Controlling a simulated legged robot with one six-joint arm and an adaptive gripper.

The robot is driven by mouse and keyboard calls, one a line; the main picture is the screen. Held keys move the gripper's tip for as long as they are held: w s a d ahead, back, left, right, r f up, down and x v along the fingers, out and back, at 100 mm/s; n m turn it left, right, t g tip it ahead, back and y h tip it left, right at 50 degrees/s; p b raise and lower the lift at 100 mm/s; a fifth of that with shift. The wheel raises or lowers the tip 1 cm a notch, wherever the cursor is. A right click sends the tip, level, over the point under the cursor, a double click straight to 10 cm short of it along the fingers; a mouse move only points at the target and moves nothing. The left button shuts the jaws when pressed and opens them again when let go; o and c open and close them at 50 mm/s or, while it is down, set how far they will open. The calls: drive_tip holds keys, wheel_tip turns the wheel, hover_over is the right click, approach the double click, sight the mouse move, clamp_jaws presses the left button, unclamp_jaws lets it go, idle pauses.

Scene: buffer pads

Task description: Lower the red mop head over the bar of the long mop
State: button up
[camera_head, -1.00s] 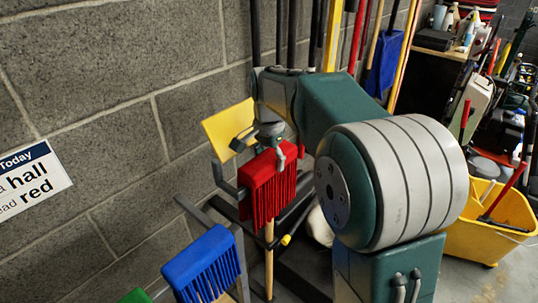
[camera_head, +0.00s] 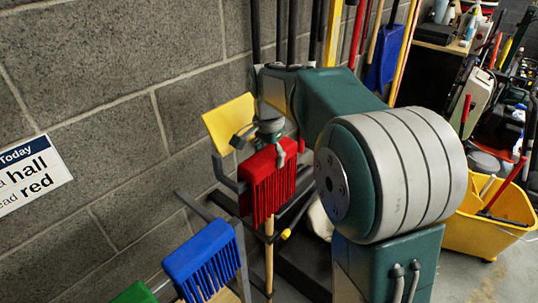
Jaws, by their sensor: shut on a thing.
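The red mop head (camera_head: 268,185) hangs from my gripper (camera_head: 262,148), fringe down, slightly left of the picture's middle. My gripper is shut on its top edge from above. A wooden pole (camera_head: 269,262), apparently of the long mop, stands upright directly beneath the red head. The mop's bar is hidden behind the red fringe, so I cannot tell whether the head touches it.
A yellow pad (camera_head: 230,122) is just behind left of the gripper, near the block wall. A blue head (camera_head: 203,258) and a green one (camera_head: 135,294) are at the lower left. A grey rack rail (camera_head: 240,265) runs close by. A yellow bucket (camera_head: 478,232) stands at right.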

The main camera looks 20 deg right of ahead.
drive_tip(key=shift+f, duration=0.25)
drive_tip(key=o, duration=1.1)
drive_tip(key=shift+a, duration=0.1)
drive_tip(key=shift+r, duration=0.1)
drive_tip(key=r, duration=1)
drive_tip(key=shift+w+a+r, duration=0.1)
drive_tip(key=shift+w+r, duration=0.1)
drive_tip(key=shift+r, duration=0.7)
